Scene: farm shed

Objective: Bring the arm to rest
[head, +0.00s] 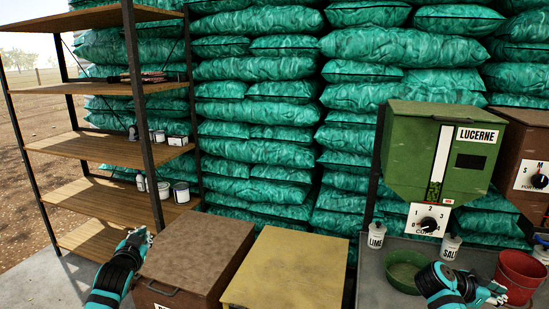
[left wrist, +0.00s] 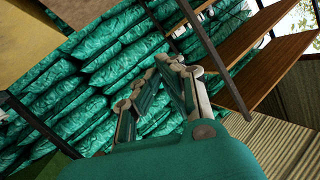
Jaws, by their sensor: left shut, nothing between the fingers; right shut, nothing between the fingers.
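My left gripper (head: 141,237) is shut and empty in the head view, above the left edge of a brown bin and in front of the shelf rack. Its fingers fill the middle of the left wrist view (left wrist: 176,70), with nothing between them. My right gripper (head: 496,292) is at the lower right of the head view, shut and empty, in front of the red bucket (head: 520,274) and to the right of the green bowl (head: 402,270). I cannot tell whether it touches either one.
A brown bin (head: 190,250) and a yellow bin (head: 287,268) stand at front centre. A wooden shelf rack (head: 95,147) is at left. A green LUCERNE dispenser (head: 440,140) stands over the right bench, with LIME (head: 376,236) and SALT (head: 450,248) jars. Stacked green sacks (head: 255,130) fill the back.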

